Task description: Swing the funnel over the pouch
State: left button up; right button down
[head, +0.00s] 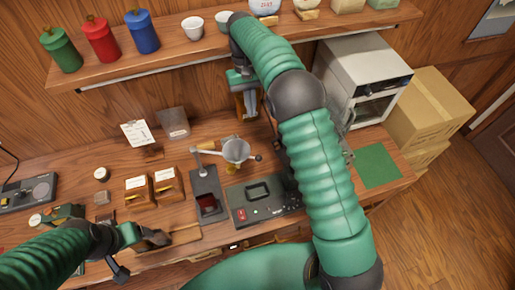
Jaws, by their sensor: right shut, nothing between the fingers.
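The grey funnel (236,150) sits on a thin swing arm that reaches right from a dark stand (206,180). A small dark knob (258,157) sticks out at the funnel's right. A dark red item (207,203) is in the stand's base, left of and nearer than the funnel; I cannot tell whether it is the pouch. A small yellowish thing shows below the funnel. My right gripper (243,90) is shut and empty, behind the funnel and apart from it, partly hidden by its arm. My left gripper (150,240) is low at the left; its finger gap is unclear.
A black device (265,203) with a red button stands right of the stand. Two wooden boxes (168,185) with labels are to its left. A shelf (170,55) with canisters and cups runs above. A white oven (362,70) and a green mat (378,166) are at right.

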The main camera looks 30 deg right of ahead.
pick_arm(q)
jog(key=r+p, duration=0.2)
jog(key=a+r+p, duration=0.1)
jog(key=r+p, duration=0.2)
jog(key=shift+s+a+r, duration=0.15)
jog(key=shift+s+r, duration=0.05)
jog(key=shift+r, duration=0.05)
pick_arm(e)
jog(key=s+a+f, duration=0.2)
jog(key=s+f, duration=0.4)
jog(key=f, duration=0.4)
jog(key=shift+s+a+f, duration=0.15)
jog(key=shift+s, duration=0.25)
